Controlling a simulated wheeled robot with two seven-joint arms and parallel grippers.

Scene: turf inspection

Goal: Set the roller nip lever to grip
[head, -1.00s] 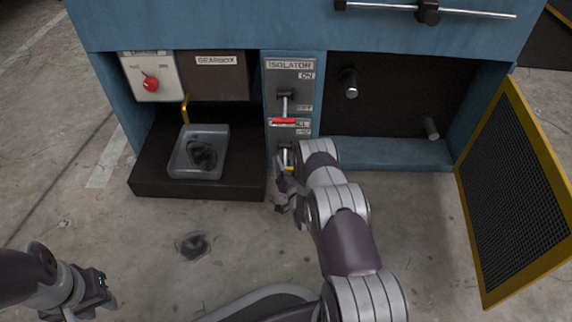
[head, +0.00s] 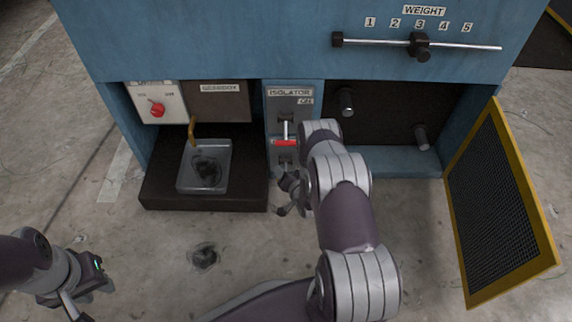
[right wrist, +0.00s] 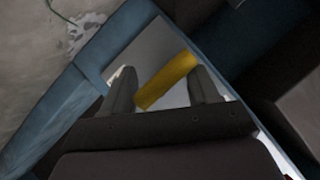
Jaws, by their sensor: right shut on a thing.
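The roller nip lever has a yellow handle (right wrist: 167,83), seen in the right wrist view between the two fingers of my right gripper (right wrist: 164,76). The fingers are shut on the handle at its ends. In the head view my right gripper (head: 290,192) is low in front of the lower part of the grey lever panel (head: 306,115), under the red-handled isolator lever (head: 286,143). My gripper and forearm hide the yellow handle and its position marks there. My left gripper (head: 82,292) is empty at the lower left, away from the machine; its finger opening is unclear.
A tray (head: 183,184) with dark fluid stands on a black ledge left of the panel, under a brass spout (head: 192,130). A red knob (head: 157,109) is above. An open yellow mesh guard (head: 507,205) stands at right. A weight bar (head: 465,46) runs above.

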